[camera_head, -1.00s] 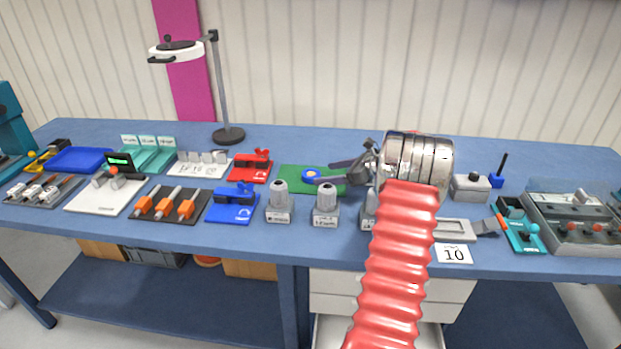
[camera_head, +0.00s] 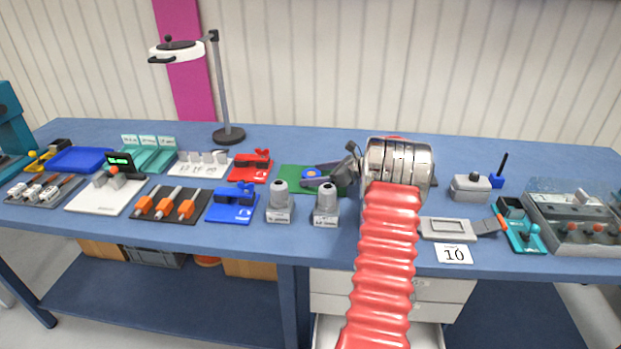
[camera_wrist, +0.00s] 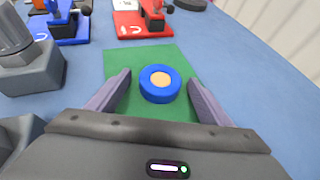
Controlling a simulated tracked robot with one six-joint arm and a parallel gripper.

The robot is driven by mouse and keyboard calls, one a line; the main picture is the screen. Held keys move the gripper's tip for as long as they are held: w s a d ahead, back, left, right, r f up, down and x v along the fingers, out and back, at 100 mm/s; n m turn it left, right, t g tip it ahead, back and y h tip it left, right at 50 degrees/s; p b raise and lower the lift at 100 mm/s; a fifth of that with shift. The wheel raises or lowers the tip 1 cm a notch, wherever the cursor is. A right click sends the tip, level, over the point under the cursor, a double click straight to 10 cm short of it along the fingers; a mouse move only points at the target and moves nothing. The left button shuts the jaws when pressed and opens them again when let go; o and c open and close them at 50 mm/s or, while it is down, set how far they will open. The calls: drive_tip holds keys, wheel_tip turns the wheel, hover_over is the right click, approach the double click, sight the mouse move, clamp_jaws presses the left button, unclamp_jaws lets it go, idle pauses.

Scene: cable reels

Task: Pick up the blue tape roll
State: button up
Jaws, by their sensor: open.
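The blue tape roll (camera_wrist: 147,90) lies flat on a green mat (camera_wrist: 180,58) in the wrist view, with an orange-tan centre. My gripper (camera_wrist: 160,93) is open, with one finger on each side of the roll and visible gaps to both. In the head view, the roll (camera_head: 308,173) shows at the fingertips of my gripper (camera_head: 312,176), partly hidden by the fingers. The green mat (camera_head: 290,184) is partly covered by my arm there.
A red tool stand (camera_head: 250,166) and a blue one (camera_head: 232,203) stand left of the mat. Two grey knobbed blocks (camera_head: 279,202) (camera_head: 326,204) stand in front of it. A lamp stand (camera_head: 228,135) rises behind. The bench behind the mat is clear.

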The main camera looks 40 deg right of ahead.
sight(316, 175)
drive_tip(key=shift+c, duration=0.6)
drive_tip(key=c, duration=1)
wheel_tip(316, 175, up, 10)
idle(0.4)
